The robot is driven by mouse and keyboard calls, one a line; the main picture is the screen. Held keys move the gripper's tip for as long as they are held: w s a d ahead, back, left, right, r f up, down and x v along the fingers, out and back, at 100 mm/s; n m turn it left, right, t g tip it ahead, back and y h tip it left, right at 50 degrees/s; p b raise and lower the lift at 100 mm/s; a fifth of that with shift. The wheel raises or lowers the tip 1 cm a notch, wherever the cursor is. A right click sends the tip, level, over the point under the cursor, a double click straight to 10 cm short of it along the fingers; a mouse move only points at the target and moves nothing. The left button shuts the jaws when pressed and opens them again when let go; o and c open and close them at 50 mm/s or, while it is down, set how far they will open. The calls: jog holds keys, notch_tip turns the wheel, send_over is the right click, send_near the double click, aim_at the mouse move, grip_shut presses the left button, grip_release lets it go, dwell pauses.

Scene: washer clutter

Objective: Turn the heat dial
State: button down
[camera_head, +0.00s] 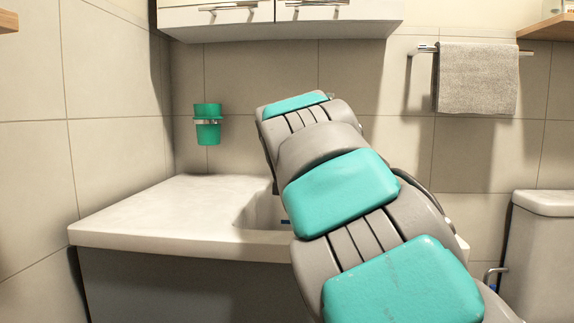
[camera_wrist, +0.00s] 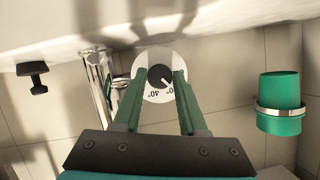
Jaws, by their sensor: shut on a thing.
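The heat dial (camera_wrist: 160,80) shows in the wrist view as a white disc with a dark round knob at its middle and degree marks, one reading 40. My gripper (camera_wrist: 160,75) has its two green fingers on either side of the dial, shut on it. The fingertips cover parts of the disc's left and right edges. In the head view my arm reaches over the sink counter and hides the dial and the gripper.
A chrome fixture (camera_wrist: 98,80) stands close left of the fingers in the wrist view. A green cup (camera_wrist: 280,98) hangs in a chrome ring at right. A dark knob-like piece (camera_wrist: 32,78) is at far left. In the head view, the counter (camera_head: 160,208) is clear at left.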

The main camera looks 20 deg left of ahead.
jog(key=shift+m+y, duration=0.3)
jog(key=shift+m, duration=0.1)
dwell(0.3)
jog(key=shift+c, duration=2.2)
grip_release()
jog(key=v, duration=0.7)
jog(key=shift+s+d, duration=0.15)
jog(key=shift+s, duration=0.15)
jog(key=shift+r, duration=0.1)
